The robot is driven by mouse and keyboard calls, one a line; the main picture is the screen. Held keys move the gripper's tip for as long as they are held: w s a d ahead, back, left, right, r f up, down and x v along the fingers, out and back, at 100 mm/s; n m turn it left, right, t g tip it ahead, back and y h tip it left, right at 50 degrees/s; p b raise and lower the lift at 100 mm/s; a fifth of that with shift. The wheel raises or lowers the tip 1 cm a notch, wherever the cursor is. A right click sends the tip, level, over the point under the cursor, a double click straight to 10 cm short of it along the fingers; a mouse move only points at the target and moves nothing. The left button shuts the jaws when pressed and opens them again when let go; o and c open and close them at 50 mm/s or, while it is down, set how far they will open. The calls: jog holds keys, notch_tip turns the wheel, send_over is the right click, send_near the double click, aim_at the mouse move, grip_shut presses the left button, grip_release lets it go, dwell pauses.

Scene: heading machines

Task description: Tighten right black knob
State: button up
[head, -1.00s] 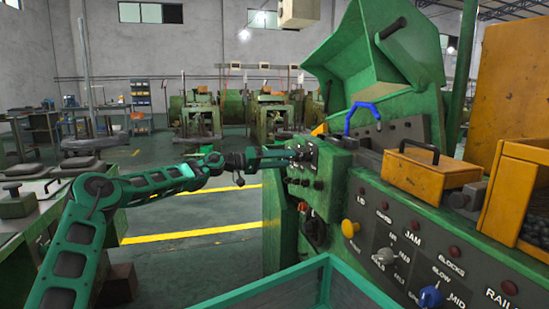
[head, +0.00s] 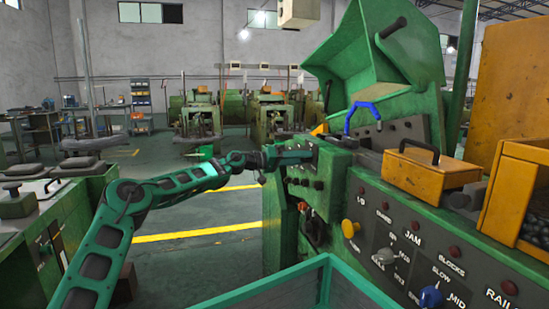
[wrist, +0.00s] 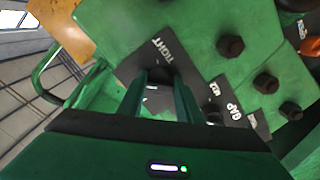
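In the wrist view a dark knob (wrist: 160,75) sits on a dark plate marked TIGHT, between the tips of my gripper (wrist: 161,83). The two green fingers stand apart, one on each side of it. I cannot tell whether they touch it. A second dark knob (wrist: 213,115) by the GAP marking is partly hidden behind the right finger. In the head view my gripper (head: 309,152) reaches the upper left part of the green machine panel and covers the controls there. I cannot tell from the views which knob is the right one.
Several dark bolt-like knobs, one of them here (wrist: 230,47), stand on the green panel right of my fingers. In the head view a yellow knob (head: 349,228), a blue knob (head: 430,296) and an orange box (head: 428,175) are to the right. Open floor lies left of the machine.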

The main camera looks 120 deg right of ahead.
jog(key=shift+c, duration=0.7)
jog(key=m, duration=0.3)
jog(key=shift+r, duration=0.1)
jog(key=m, duration=0.4)
jog(key=shift+m, duration=0.3)
jog(key=m, duration=0.6)
jog(key=shift+m, duration=0.4)
jog(key=o, duration=1.1)
jog(key=shift+a, duration=0.1)
jog(key=shift+c, duration=0.2)
